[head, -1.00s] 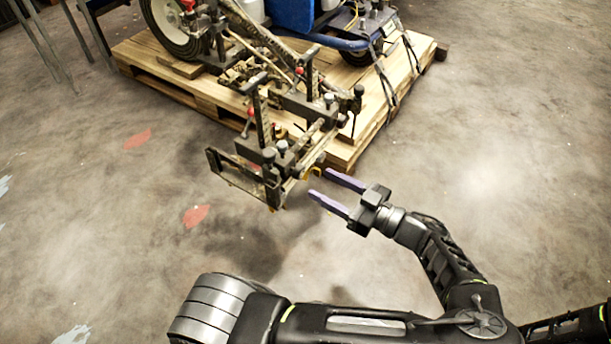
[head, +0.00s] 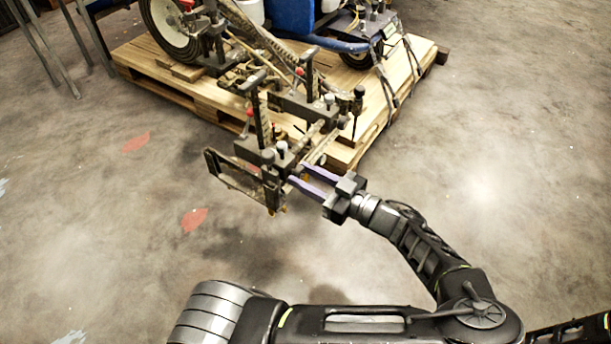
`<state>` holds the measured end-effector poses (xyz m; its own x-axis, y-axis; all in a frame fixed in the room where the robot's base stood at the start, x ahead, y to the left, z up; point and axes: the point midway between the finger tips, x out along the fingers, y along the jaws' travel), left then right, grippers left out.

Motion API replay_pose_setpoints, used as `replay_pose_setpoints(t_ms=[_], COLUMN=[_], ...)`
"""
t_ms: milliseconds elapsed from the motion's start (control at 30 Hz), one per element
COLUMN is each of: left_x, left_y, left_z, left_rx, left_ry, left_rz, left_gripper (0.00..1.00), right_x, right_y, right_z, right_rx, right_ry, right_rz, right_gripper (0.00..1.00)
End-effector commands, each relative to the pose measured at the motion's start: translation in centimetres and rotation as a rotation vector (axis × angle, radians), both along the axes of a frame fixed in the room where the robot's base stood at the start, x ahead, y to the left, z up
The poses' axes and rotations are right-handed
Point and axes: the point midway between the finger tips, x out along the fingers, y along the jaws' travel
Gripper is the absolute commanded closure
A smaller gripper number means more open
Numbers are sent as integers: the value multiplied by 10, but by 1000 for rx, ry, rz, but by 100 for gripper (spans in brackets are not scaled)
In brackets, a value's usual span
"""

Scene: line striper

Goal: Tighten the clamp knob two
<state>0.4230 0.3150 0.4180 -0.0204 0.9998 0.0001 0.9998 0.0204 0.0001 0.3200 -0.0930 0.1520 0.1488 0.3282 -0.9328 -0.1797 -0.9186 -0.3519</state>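The line striper (head: 285,95) stands on a wooden pallet, with a dark clamp bracket assembly at its front. Several small knobs show on it: a pale one (head: 282,147), a dark grey one (head: 268,155), another pale one (head: 329,99) and a black one (head: 359,91). I cannot tell which is clamp knob two.
The wooden pallet (head: 185,98) lies behind the bracket, with straps over its right side. Metal legs (head: 62,50) stand at the upper left. The concrete floor (head: 500,140) is clear on the right and in front, with red patches on the left.

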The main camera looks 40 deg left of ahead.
Motion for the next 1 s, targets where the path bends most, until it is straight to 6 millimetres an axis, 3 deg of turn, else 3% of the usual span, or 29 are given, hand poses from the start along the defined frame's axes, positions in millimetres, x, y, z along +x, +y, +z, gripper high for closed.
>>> replay_pose_setpoints(t_ms=[400, 1000], left_x=[0, 0], left_y=[0, 0], left_z=[0, 3], left_rx=[0, -3], left_ry=[0, 108], left_rz=[0, 1], left_gripper=[100, 100], right_x=[0, -2], right_y=[0, 1], right_z=[0, 13], right_rx=[0, -2], right_ry=[1, 2], right_rz=[0, 1], right_gripper=[100, 100])
